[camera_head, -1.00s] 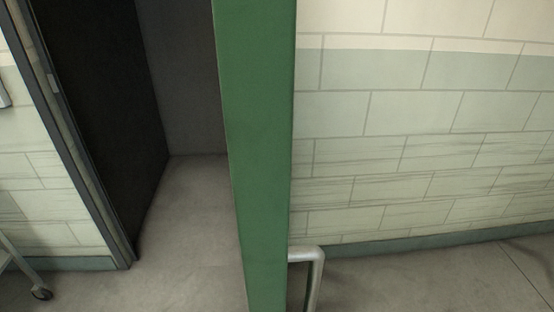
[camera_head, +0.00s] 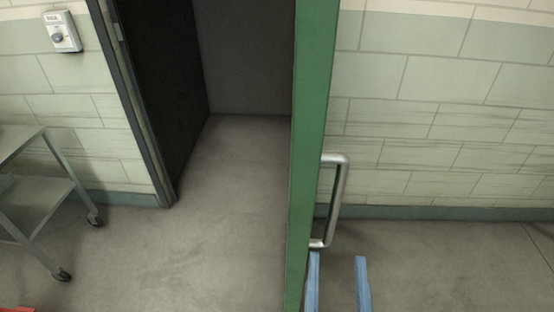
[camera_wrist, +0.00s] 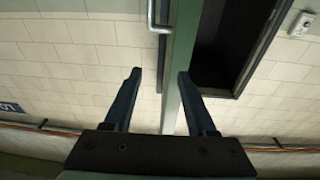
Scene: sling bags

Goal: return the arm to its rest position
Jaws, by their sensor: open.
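My gripper (camera_head: 337,283) shows at the bottom of the head view as two blue fingers, spread apart with nothing between them. In the wrist view the dark fingers of my gripper (camera_wrist: 157,85) are also apart and empty. The green door (camera_head: 312,120) stands open, edge-on, just left of the fingers in the head view. Its silver handle (camera_head: 341,200) is on the right face, above the fingers in the picture. The handle also shows at the top of the wrist view (camera_wrist: 152,18). I cannot tell whether a finger touches the door.
The doorway opens onto bare floor (camera_head: 240,180) left of the door. A metal cart (camera_head: 40,195) on casters stands at the left. A wall box (camera_head: 62,33) hangs above it. A tiled wall (camera_head: 440,110) is at the right, with clear floor before it. A red thing (camera_head: 18,309) shows at bottom left.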

